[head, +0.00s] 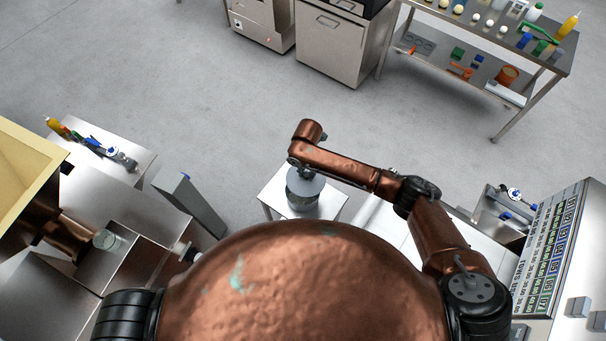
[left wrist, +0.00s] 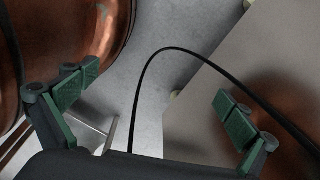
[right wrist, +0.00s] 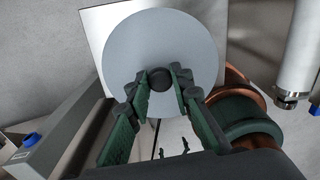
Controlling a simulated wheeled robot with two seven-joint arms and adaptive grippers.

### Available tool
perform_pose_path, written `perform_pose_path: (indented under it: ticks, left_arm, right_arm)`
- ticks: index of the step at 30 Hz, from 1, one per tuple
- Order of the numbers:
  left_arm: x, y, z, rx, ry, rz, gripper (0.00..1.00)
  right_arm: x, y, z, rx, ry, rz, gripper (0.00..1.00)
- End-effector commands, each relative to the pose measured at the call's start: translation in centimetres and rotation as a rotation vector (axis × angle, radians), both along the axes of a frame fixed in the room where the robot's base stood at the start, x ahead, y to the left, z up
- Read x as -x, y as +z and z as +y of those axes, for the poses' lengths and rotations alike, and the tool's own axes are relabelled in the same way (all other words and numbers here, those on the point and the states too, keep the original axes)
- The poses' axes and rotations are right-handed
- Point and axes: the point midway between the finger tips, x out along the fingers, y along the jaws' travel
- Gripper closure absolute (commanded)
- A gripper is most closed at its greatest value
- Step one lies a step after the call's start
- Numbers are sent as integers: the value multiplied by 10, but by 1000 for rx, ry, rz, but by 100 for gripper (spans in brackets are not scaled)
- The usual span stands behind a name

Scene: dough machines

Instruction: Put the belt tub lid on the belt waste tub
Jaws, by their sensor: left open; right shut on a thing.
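The belt tub lid (right wrist: 128,48) is a round grey disc with a black knob (right wrist: 160,79). My right gripper (right wrist: 160,86) is shut on that knob, with one finger on each side. In the head view the lid (head: 311,187) lies just under my right gripper (head: 298,166), over the belt waste tub (head: 302,203) on a small table. I cannot tell whether the lid touches the tub's rim. In the right wrist view the lid hides the tub. My left gripper (left wrist: 155,100) is open and empty beside my copper body.
The small pale table (head: 273,194) stands clear of the floor around it. A grey post (head: 190,203) rises to its left, and a white surface (head: 388,238) lies to its right. A black cable (left wrist: 150,62) curves between my left fingers in the left wrist view.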

Motion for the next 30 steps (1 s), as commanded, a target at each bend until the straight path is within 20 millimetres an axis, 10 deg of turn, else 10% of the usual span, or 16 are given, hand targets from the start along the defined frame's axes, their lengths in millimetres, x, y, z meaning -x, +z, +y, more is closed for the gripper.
perform_pose_path:
  ticks: [7, 30]
  left_arm:
    - [-22, 6, -1, 1, -5, -28, 0]
    - [-5, -1, 1, -1, -2, -6, 0]
  right_arm:
    - [8, -9, 14, 4, 171, -1, 100]
    - [7, -28, 14, 6, 174, -2, 100]
